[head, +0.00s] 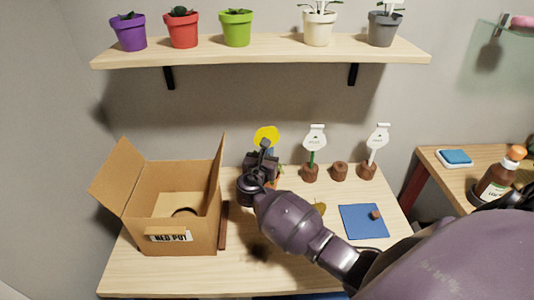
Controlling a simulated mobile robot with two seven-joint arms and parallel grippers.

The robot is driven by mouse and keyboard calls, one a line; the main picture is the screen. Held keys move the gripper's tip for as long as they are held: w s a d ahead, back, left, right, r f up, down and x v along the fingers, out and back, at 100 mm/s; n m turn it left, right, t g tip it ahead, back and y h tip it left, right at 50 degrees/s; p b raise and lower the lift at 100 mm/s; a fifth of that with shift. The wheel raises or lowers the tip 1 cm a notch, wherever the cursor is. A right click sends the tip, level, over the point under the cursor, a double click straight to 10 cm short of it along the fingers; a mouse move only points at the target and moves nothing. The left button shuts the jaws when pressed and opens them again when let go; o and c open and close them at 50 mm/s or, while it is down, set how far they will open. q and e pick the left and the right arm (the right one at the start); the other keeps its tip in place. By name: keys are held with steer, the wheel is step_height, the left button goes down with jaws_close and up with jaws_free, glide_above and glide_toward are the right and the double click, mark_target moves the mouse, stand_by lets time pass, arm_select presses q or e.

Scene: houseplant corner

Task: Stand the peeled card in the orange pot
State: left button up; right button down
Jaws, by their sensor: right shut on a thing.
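My right gripper (263,156) is over the back of the table, its arm coming in from the right. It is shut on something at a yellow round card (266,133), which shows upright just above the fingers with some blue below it. The fingers hide the card's lower part. A sliver of orange-brown pot (277,183) with a bit of green shows behind the gripper; most of it is hidden, so I cannot tell whether the card touches it. My left gripper is not in view.
An open cardboard box (178,238) stands at the left. Two white tags stand in brown bases (310,174) (367,171), with a brown stub (340,172) between them. A blue mat (360,226) holds a small brown piece. Several pots line the shelf (260,52) above.

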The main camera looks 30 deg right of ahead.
steer(key=shift+f, duration=0.25)
stand_by(0.3)
steer(key=shift+f, duration=0.25)
stand_by(0.5)
steer(key=shift+f, duration=0.25)
stand_by(0.6)
steer(key=shift+f+b, duration=0.5)
steer(key=shift+f, duration=0.45)
steer(key=shift+f+b, duration=0.55)
steer(key=shift+f, duration=0.45)
steer(key=shift+f, duration=0.45)
